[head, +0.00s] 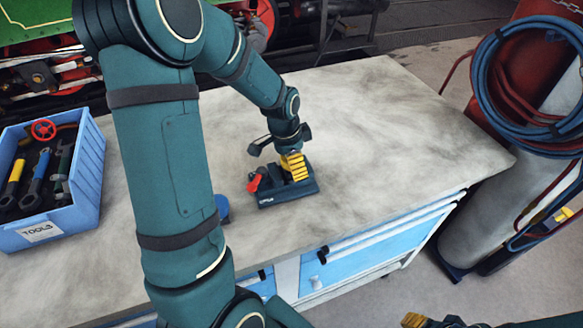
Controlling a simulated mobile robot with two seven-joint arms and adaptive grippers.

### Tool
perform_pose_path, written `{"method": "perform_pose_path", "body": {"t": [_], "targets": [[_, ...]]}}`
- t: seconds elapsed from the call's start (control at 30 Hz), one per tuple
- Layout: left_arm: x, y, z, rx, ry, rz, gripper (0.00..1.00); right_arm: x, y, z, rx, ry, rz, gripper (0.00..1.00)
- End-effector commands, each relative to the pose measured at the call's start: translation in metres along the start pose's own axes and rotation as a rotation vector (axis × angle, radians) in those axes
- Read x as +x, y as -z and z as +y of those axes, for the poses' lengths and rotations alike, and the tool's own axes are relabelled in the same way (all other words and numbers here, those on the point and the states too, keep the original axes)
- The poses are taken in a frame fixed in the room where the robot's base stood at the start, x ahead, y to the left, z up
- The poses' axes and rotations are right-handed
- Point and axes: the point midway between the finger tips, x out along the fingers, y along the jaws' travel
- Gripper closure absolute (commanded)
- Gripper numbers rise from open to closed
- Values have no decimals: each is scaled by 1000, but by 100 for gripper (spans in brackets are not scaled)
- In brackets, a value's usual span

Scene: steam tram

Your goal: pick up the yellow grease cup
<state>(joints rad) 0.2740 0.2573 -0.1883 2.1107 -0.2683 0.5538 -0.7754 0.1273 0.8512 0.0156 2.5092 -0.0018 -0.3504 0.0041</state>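My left gripper (290,163) points down over a small dark tray (288,197) on the workbench. A yellow ribbed piece (294,167) shows at its fingertips, just above or in the right part of the tray. I cannot tell whether this is a finger pad or the yellow grease cup; a similar yellow ribbed part shows on my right gripper. No other yellow cup is clearly visible. A red item (255,183) sits at the left of the tray beside a dark piece. My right gripper (425,321) is partly cut off at the bottom edge, away from the bench.
A blue box of tools (88,190) stands at the left of the workbench (390,125). A blue object (222,208) is partly hidden behind my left arm. The bench right of the tray is clear. Gas cylinders with coiled hoses (490,90) stand beyond its right edge.

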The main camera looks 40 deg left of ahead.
Motion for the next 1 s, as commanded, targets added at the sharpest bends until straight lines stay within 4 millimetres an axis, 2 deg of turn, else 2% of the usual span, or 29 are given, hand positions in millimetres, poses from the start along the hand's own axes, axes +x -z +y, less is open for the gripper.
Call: {"method": "perform_pose_path", "body": {"t": [0.03, 0.2, 0.63, 0.77, 1.0], "targets": [[0, 0, 0, 0, 0, 0, 27, 0, 0, 0, 0, 0, 0, 53], [0, 0, 0, 0, 0, 0, 86, 0, 0, 0, 0, 0, 0, 53], [-6, 2, -1, 0, 3, 3, 87, -2, 0, -1, 0, 0, 0, 53], [-25, 4, -1, 0, 4, 4, 87, -7, 0, -2, 0, 0, -2, 53], [-70, 12, -1, 1, 4, 5, 87, -17, -1, -6, 1, 0, -5, 53]]}}
